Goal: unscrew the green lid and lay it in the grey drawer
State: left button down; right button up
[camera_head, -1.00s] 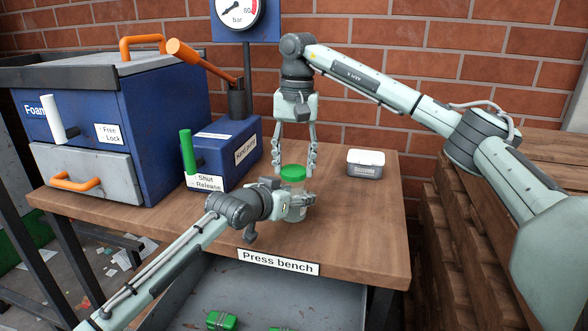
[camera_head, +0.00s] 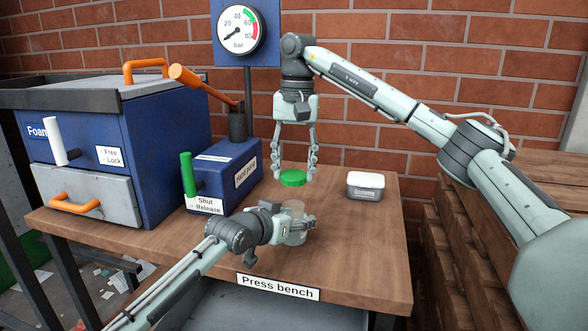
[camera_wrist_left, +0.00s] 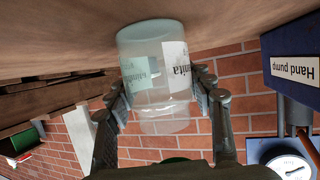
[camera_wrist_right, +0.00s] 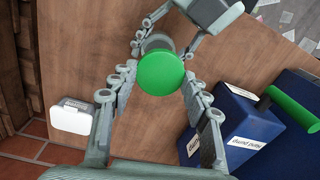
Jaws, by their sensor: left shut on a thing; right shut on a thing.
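The green lid (camera_head: 292,179) is between the fingertips of my right gripper (camera_head: 297,172), which is shut on it; the right wrist view shows the lid (camera_wrist_right: 163,72) from above. The lid is off the clear jar (camera_head: 295,209), with a gap between them. My left gripper (camera_head: 298,225) is shut around the jar, which stands upright on the bench; the left wrist view shows the labelled jar (camera_wrist_left: 158,75) between the fingers. A grey drawer (camera_head: 85,188) with an orange handle is in the blue cabinet at the left and looks closed.
The hand pump (camera_head: 228,172) with orange and green levers stands behind, left of the jar. A small white-topped box (camera_head: 366,186) is at the right. A pressure gauge (camera_head: 238,30) is at the back. The bench's front right (camera_head: 360,245) is clear. A grey surface (camera_head: 250,312) shows below the bench.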

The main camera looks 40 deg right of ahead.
pick_arm(q)
jog(key=c, duration=0.5)
grip_release()
jog(key=shift+c, duration=0.2)
jog(key=v, duration=1.2)
